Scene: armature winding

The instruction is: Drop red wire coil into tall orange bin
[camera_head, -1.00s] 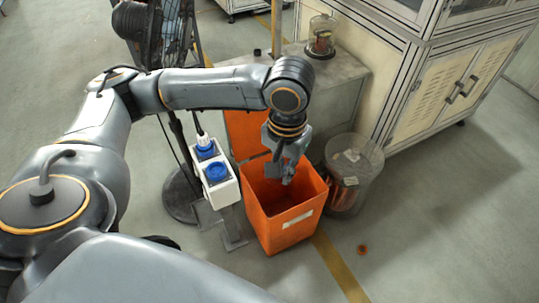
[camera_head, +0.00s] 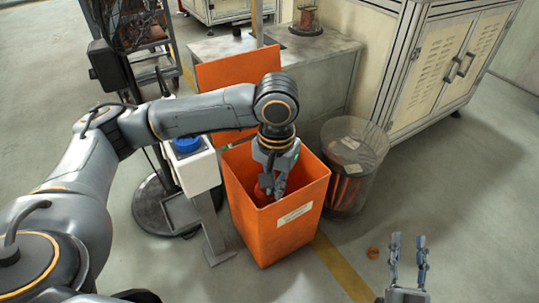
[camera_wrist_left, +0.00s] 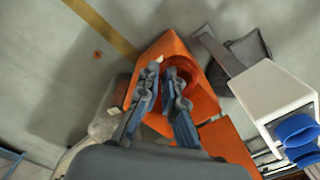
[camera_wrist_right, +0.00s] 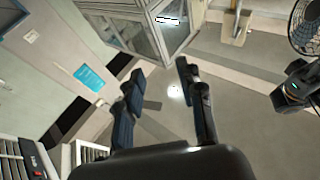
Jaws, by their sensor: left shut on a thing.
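The tall orange bin (camera_head: 248,222) stands open on the floor in the head view; its rim also shows in the left wrist view (camera_wrist_left: 204,98). My left gripper (camera_head: 271,186) points down inside the bin's mouth, fingers below the rim. It is shut on the red wire coil (camera_head: 261,191), partly hidden by the fingers and bin walls. In the left wrist view, the coil (camera_wrist_left: 183,71) shows as a red ring by the fingertips. My right gripper (camera_head: 408,243) is open and empty at the lower right, above the floor.
A clear round bin (camera_head: 352,168) with copper material stands right of the orange bin. A white box with a blue socket (camera_head: 187,146) is on a stand at left. A small orange ring (camera_head: 373,253) lies on the floor. Cabinets (camera_head: 440,65) stand behind.

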